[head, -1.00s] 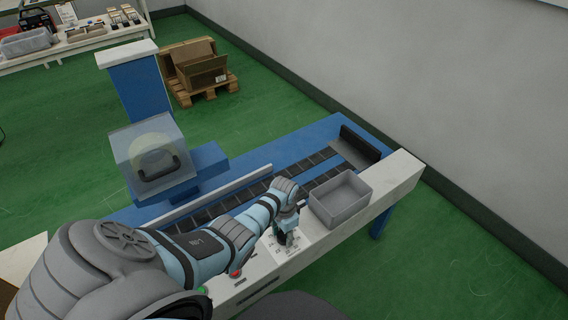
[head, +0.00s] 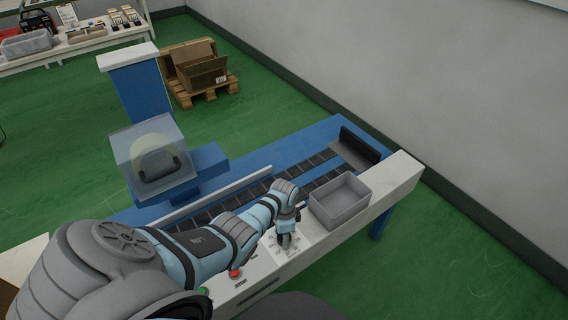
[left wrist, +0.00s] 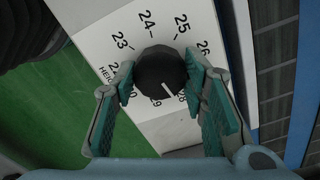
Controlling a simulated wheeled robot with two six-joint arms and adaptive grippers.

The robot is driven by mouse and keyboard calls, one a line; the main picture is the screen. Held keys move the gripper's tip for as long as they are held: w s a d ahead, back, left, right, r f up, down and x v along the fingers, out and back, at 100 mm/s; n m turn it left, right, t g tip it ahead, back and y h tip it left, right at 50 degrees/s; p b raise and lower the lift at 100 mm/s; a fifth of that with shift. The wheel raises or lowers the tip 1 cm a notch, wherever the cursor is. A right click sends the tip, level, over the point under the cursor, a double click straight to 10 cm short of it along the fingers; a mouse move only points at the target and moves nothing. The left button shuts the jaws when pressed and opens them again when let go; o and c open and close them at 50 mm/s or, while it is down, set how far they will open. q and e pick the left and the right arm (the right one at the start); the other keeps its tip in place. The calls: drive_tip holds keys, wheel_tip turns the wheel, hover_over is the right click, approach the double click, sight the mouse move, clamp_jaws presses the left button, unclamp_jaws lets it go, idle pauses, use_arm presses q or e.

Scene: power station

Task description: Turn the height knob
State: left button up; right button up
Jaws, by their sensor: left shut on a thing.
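The height knob (left wrist: 158,70) is round and black with a white pointer line. It sits on a white dial plate marked with numbers including 23, 24, 25 and 26. The pointer line aims at the lower side of the dial, near 28 and 29. My left gripper (left wrist: 160,76) has one green-padded finger on each side of the knob and is shut on it. In the head view, my left gripper (head: 286,238) reaches down to the white control panel, and its hand hides the knob there. My right gripper is not in view.
A grey open bin (head: 340,205) stands on the machine just right of the gripper. A red button (head: 236,273) and a green button (head: 203,291) are on the panel to the left. A conveyor (head: 310,165) runs behind. A clear-covered unit (head: 155,160) stands at back left.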

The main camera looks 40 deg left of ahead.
use_arm(q)
drive_tip(key=o, duration=1.2)
drive_tip(key=shift+c, duration=0.2)
wheel_tip(320, 180, up, 12)
